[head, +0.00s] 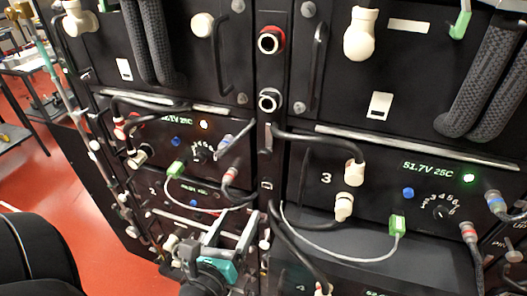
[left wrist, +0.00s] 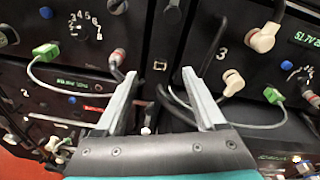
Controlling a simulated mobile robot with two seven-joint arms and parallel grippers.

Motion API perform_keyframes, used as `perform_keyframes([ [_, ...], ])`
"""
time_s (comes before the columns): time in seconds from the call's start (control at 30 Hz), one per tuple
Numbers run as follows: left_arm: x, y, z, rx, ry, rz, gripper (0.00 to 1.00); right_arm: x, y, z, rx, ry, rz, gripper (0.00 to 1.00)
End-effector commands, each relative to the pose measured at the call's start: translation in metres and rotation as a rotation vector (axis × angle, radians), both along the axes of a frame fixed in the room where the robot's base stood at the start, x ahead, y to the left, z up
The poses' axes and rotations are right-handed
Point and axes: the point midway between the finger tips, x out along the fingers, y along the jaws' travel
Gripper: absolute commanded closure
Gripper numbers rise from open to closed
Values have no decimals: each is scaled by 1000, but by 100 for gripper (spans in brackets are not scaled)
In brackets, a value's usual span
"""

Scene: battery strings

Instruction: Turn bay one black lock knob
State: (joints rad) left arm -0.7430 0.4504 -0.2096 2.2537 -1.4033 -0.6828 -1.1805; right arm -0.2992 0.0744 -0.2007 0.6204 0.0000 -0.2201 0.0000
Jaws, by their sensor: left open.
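The bay one module (head: 150,128), at the upper left of the rack in the head view, has a lit green display, an orange light and a black dial (head: 203,155) with white numbers. The numbered dial at the left wrist view's upper left (left wrist: 82,32) appears to be the same one. I cannot tell for certain which part is the black lock knob. My left gripper (head: 232,226) is open and empty, below and right of that dial in the head view. In the left wrist view its two fingers (left wrist: 160,76) point at the rack's centre post, with nothing between them. My right gripper is not in view.
Bay 3 (head: 326,178) is right of the centre post (head: 266,150). A green plug (head: 175,170), a red-collared connector (head: 229,176) and loose cables crowd the panel near my fingers. Thick grey hoses (head: 150,40) hang above. Red floor (head: 70,185) is open at left.

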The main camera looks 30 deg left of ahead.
Motion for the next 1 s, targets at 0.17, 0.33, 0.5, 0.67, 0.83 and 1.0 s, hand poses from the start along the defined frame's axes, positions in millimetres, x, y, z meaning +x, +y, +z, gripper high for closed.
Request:
perform_keyframes([
  [0.17,-1,-6,49,107,-73,-18,28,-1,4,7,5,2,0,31],
  [0.33,6,-5,56,125,-87,-19,28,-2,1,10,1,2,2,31],
  [0.5,26,0,57,122,-88,-18,28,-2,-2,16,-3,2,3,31],
  [0.67,48,6,56,121,-87,-18,28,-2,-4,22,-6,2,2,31],
  [0.83,72,11,56,120,-86,-18,28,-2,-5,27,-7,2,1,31],
  [1.0,96,17,56,120,-86,-18,28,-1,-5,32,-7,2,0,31],
])
